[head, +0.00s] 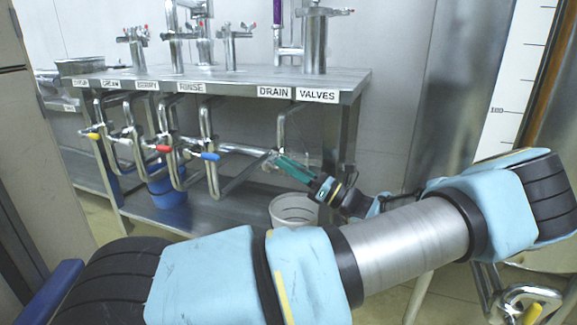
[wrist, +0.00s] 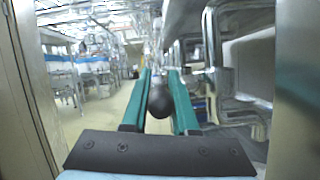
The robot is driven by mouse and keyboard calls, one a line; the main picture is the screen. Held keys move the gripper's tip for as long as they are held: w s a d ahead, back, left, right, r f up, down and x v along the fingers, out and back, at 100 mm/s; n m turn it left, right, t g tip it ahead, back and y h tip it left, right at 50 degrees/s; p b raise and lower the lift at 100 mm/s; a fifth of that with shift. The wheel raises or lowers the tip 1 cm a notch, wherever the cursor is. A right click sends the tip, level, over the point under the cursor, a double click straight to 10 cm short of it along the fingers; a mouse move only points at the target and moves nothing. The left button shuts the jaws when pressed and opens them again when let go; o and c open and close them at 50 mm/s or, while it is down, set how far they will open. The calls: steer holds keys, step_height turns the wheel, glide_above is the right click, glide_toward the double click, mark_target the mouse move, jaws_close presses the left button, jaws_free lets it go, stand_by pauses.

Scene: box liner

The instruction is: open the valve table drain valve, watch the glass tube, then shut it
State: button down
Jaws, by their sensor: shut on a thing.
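The steel valve table (head: 232,84) carries labels, with DRAIN and VALVES at the right end of its front edge. My gripper (head: 280,160) reaches under that end with its green fingers at the pipework. In the wrist view, my gripper (wrist: 161,78) has a dark round knob (wrist: 160,103) between its fingers and is shut on it. The valve body behind the knob is hidden, so I cannot tell whether the valve is open. An upright tube with purple in it (head: 277,12), seemingly the glass tube, stands above the table, its top cut off.
Valves with yellow (head: 93,136), red (head: 163,148) and blue (head: 210,156) handles sit left of my gripper. A white bucket (head: 293,212) stands below it, and a blue bucket (head: 168,192) is on the lower shelf. The table leg (head: 346,150) is close on the right.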

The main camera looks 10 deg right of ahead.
steer(key=shift+r, duration=0.1)
stand_by(0.7)
